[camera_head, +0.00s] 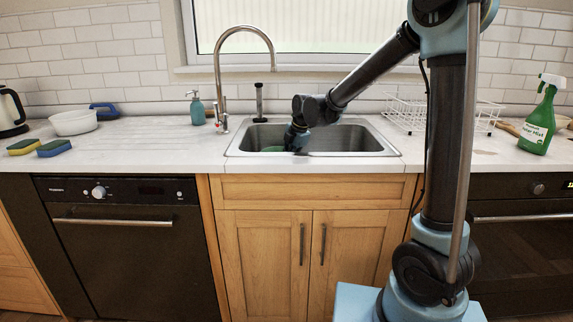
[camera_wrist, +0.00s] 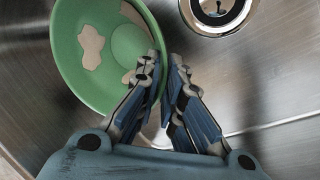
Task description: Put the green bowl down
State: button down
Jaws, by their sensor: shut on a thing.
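The green bowl (camera_wrist: 112,42) has beige patches on its inner face. In the wrist view it is at the upper left, tilted, with its rim between the fingers of my gripper (camera_wrist: 167,85). My gripper is shut on that rim. In the head view my gripper (camera_head: 296,140) reaches down into the metal sink (camera_head: 386,152), and only a sliver of the green bowl (camera_head: 272,149) shows above the sink's front edge. I cannot tell whether the bowl touches the sink floor.
The drain (camera_wrist: 216,10) is just beyond the fingers. A curved tap (camera_head: 217,75) stands at the sink's back left. A wire dish rack (camera_head: 455,114) and a green spray bottle (camera_head: 540,122) are to the right.

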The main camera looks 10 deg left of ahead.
jog(key=shift+f, duration=0.7)
jog(key=c, duration=1.7)
grip_release()
jog(key=shift+r, duration=0.1)
jog(key=v, duration=1.2)
jog(key=shift+s, duration=0.1)
